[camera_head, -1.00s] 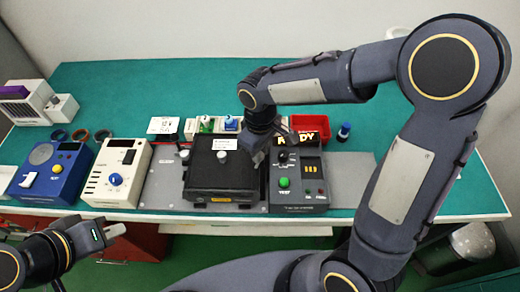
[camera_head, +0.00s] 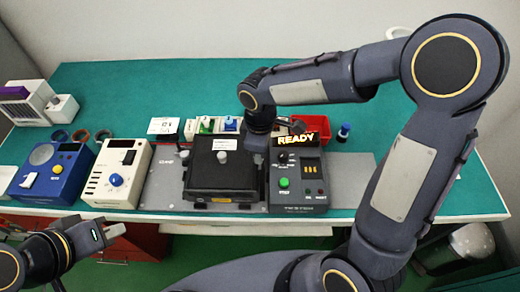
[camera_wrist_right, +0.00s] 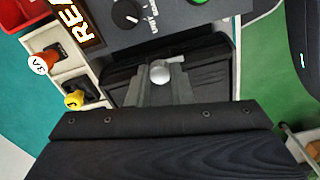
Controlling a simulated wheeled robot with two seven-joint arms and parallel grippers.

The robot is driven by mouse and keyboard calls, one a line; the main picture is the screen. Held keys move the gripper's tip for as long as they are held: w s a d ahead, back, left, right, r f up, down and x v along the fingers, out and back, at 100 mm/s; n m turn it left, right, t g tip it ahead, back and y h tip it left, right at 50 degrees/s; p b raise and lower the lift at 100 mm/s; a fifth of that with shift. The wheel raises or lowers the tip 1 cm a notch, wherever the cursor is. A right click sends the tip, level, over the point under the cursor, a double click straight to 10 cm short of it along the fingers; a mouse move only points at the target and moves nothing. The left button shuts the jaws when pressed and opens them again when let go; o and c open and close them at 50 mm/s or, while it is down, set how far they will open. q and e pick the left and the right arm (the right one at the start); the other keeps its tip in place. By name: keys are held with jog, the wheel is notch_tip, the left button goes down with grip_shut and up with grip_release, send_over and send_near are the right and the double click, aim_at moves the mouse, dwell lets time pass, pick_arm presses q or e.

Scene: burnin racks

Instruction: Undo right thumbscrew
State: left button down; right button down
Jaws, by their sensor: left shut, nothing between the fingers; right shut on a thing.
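The black box with a closed lid (camera_head: 222,180) sits on a grey plate (camera_head: 160,183) and has a pale knob on top. The right thumbscrew (camera_wrist_right: 160,74) has a round silver head with a small tab in the right wrist view. My right gripper (camera_wrist_right: 166,88) is shut on it, with one finger at each side. In the head view my right wrist (camera_head: 259,120) is over the box's right rear corner and hides that thumbscrew. The left thumbscrew (camera_head: 184,153) shows at the box's left rear. My left gripper (camera_head: 117,230) is shut and empty, in front of the bench.
A tester with a lit READY sign (camera_head: 297,139) stands right of the box. A cream device (camera_head: 116,172) and a blue device (camera_head: 50,172) stand at left. Behind are small coloured plugs (camera_head: 230,124) and a red bin (camera_head: 309,122). The rear bench (camera_head: 150,85) is clear.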

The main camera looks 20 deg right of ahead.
jog(key=c, duration=1.3)
grip_release()
notch_tip(320, 180, up, 8)
jog(key=shift+f, duration=0.1)
jog(key=s+d+m+t+y, duration=0.2)
jog(key=s+d+m, duration=0.2)
jog(key=s+m, duration=0.3)
jog(key=s+d+m+t+y, duration=0.1)
jog(key=s+d+m+t, duration=0.2)
jog(key=s+d+m, duration=0.2)
jog(key=s+r+m, duration=0.1)
jog(key=s+m, duration=0.1)
jog(key=s, duration=0.2)
jog(key=shift+s+t+y, duration=0.2)
jog(key=shift+t+y, duration=0.1)
jog(key=shift+y, duration=0.1)
